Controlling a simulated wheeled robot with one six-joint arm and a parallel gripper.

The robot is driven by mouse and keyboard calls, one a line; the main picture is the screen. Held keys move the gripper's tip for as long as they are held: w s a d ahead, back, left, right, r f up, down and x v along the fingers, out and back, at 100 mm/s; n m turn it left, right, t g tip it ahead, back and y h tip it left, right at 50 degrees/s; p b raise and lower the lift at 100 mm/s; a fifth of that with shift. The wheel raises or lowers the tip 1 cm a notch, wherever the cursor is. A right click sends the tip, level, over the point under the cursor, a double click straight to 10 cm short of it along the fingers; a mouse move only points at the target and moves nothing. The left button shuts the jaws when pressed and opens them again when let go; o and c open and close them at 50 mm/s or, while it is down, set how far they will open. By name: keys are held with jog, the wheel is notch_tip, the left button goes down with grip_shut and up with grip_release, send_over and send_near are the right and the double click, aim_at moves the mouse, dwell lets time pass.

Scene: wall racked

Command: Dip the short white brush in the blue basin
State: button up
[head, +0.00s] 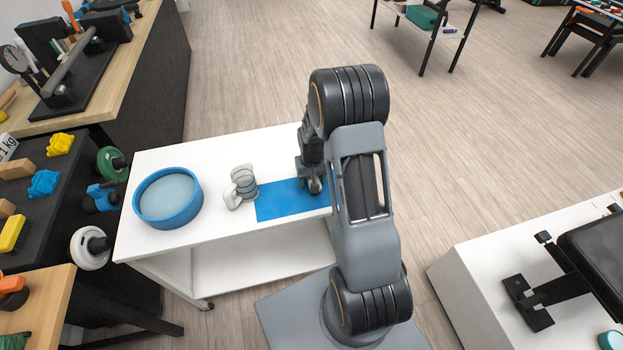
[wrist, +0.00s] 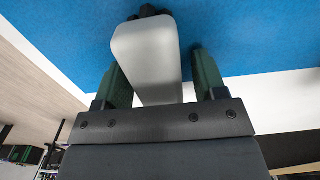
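The blue basin (head: 194,211) is round, holds pale blue liquid, and stands at the left end of the white table. My gripper (head: 314,184) is at the right part of the blue mat in the head view. In the wrist view, its two green fingers (wrist: 165,78) stand apart on either side of a pale grey-white block-like piece (wrist: 147,50) with a dark end, which appears to be the short white brush. Narrow gaps show beside it, so the fingers do not look closed on it. The brush cannot be made out in the head view.
A whitish ribbed object with a ring-like handle (head: 243,180) stands between the basin and the blue mat (head: 275,203). The white table (head: 225,148) is clear along its back. A dark rack with weights (head: 90,248) adjoins on the left.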

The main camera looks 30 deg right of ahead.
jog(key=c, duration=0.9)
jog(key=shift+r, duration=0.4)
notch_tip(320, 180, up, 3)
jog(key=shift+f+b, duration=0.1)
jog(key=shift+b, duration=0.3)
jog(key=s+a+r, duration=0.1)
jog(key=s+r, duration=0.1)
jog(key=r, duration=0.1)
jog(key=s+a+r, duration=0.1)
jog(key=s+r, duration=0.1)
jog(key=shift+a, duration=0.3)
jog(key=s+a+r+b, duration=0.1)
jog(key=s+a+r, duration=0.3)
jog(key=s, duration=0.3)
jog(key=shift+s+a+r, duration=0.2)
jog(key=shift+s+a, duration=0.2)
jog(key=shift+a, duration=0.1)
